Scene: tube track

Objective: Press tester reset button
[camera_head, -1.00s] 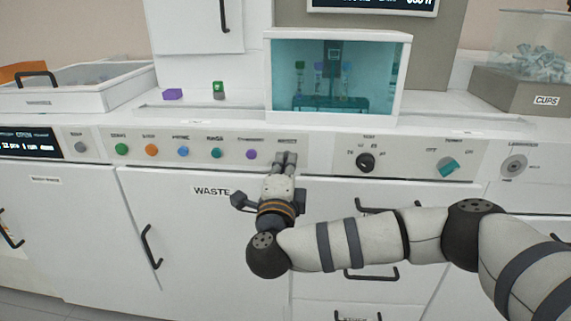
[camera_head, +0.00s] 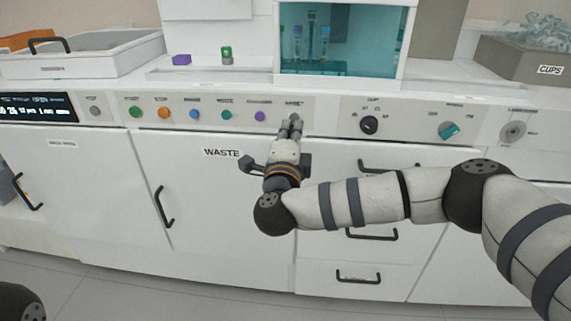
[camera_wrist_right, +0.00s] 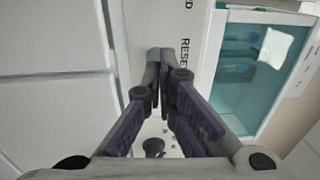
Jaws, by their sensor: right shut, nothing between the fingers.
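The RESET label (camera_head: 294,103) marks the right end of the row of buttons on the tester's front panel. It also shows beside the fingers in the right wrist view (camera_wrist_right: 184,57). The reset button itself is hidden behind my fingertips. My right gripper (camera_head: 292,124) is shut and empty, with its tips just below the label. In the right wrist view the closed fingertips (camera_wrist_right: 160,72) are at or very near the panel, and I cannot tell whether they touch the button. My left gripper is out of view.
Coloured buttons, among them a purple one (camera_head: 260,116), line the panel to the left. A black knob (camera_head: 369,124) and a teal switch (camera_head: 448,130) are to the right. A teal-windowed box (camera_head: 340,45) stands above. Drawer handles (camera_head: 371,234) stick out below.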

